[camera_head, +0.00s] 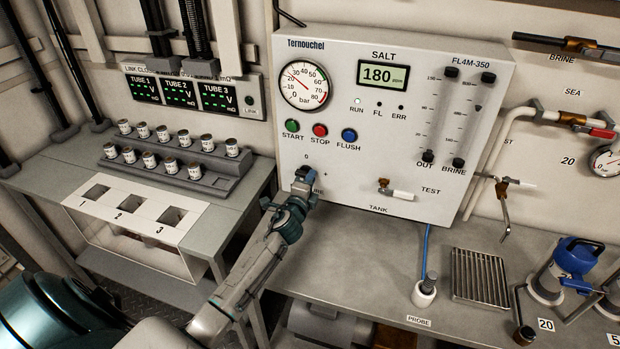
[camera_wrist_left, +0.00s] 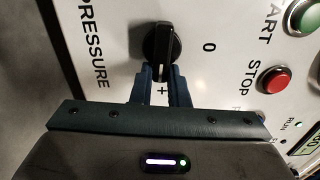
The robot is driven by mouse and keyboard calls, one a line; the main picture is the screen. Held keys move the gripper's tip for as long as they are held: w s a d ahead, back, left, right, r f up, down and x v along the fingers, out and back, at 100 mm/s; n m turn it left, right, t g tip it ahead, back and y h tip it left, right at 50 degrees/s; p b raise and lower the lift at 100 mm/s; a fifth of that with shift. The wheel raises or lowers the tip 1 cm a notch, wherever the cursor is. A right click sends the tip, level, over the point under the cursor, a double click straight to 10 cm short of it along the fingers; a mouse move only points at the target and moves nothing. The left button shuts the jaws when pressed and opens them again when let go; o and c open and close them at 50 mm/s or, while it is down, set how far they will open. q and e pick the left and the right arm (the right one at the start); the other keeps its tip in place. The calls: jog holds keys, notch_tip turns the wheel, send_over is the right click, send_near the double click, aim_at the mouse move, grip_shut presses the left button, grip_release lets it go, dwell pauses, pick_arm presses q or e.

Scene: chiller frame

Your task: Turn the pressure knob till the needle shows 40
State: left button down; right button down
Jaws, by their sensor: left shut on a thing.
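The black pressure knob (camera_wrist_left: 160,45) sits on the white panel beside the PRESSURE label in the left wrist view. My left gripper (camera_wrist_left: 161,72) is shut on it, with a finger on each side of the knob's near end. In the head view my left gripper (camera_head: 304,182) is at the panel's lower left and largely hides the knob. The round pressure gauge (camera_head: 304,86) is at the panel's upper left. Its thin needle points to the upper left, around 20 to 30; the exact value is hard to read. My right gripper is not in view.
Green START (camera_head: 292,125), red STOP (camera_head: 320,130) and blue FLUSH (camera_head: 349,135) buttons sit just above the knob. A test tap (camera_head: 395,191) juts out to the right. A rack of small cans (camera_head: 180,172) stands left.

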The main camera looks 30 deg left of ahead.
pick_arm(q)
jog(key=shift+f+m, duration=0.15)
jog(key=shift+m, duration=0.45)
jog(key=c, duration=1.4)
grip_release()
jog(key=shift+a, duration=0.1)
jog(key=b+v, duration=0.2)
jog(key=v, duration=0.8)
jog(key=shift+s, duration=0.35)
